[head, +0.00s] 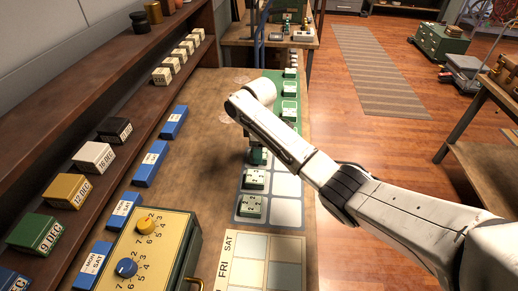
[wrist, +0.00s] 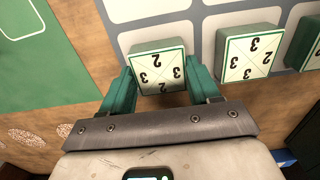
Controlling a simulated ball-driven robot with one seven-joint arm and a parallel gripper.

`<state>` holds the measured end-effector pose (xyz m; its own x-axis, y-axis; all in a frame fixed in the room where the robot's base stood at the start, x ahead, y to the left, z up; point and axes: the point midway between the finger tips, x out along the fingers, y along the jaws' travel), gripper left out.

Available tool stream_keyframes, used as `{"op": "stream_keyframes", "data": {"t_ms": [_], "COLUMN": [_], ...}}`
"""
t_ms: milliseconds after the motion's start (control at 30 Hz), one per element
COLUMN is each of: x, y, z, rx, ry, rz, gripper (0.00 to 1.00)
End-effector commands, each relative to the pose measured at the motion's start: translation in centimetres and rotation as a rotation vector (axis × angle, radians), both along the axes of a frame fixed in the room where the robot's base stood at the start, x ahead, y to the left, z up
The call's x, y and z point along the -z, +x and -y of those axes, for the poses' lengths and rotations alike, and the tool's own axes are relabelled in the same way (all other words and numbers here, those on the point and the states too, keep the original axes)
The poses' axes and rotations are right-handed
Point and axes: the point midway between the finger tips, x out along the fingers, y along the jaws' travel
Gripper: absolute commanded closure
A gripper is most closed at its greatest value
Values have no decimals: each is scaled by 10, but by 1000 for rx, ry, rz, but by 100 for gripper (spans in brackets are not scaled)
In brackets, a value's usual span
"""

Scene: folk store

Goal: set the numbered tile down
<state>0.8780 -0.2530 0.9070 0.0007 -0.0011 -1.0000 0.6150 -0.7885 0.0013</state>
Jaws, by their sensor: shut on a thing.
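My gripper (head: 258,157) is over the far end of the grey board with white cells (head: 288,186). In the wrist view its two green fingers (wrist: 159,76) are shut on a numbered tile (wrist: 158,66), a green block with a cream face marked with 3s and a 2. The tile lies level over a cell at the board's edge; I cannot tell whether it touches. A second numbered tile (wrist: 249,54) sits on the neighbouring cell, and part of a third (wrist: 311,42) shows at the right edge. In the head view two tiles (head: 254,179) (head: 251,207) stand in the board's left column.
A green mat (head: 271,78) with several tiles lies beyond the board. A yellow box with knobs (head: 150,240), a calendar sheet (head: 262,262) and blue day blocks (head: 152,162) are on the table. A shelf with date blocks (head: 95,155) lines the left.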

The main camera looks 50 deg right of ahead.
Motion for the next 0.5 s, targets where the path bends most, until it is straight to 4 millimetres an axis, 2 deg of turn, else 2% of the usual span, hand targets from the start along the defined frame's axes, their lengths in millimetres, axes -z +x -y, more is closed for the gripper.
{"op": "stream_keyframes", "data": {"t_ms": [100, 133, 367, 500], "x": [4, 3, 3, 3], "y": [0, 0, 0, 0], "z": [0, 0, 0, 0], "rx": [0, 0, 0, 0], "ry": [0, 0, 0, 0], "rz": [0, 0, 0, 0], "gripper": [75, 36, 14, 13]}}
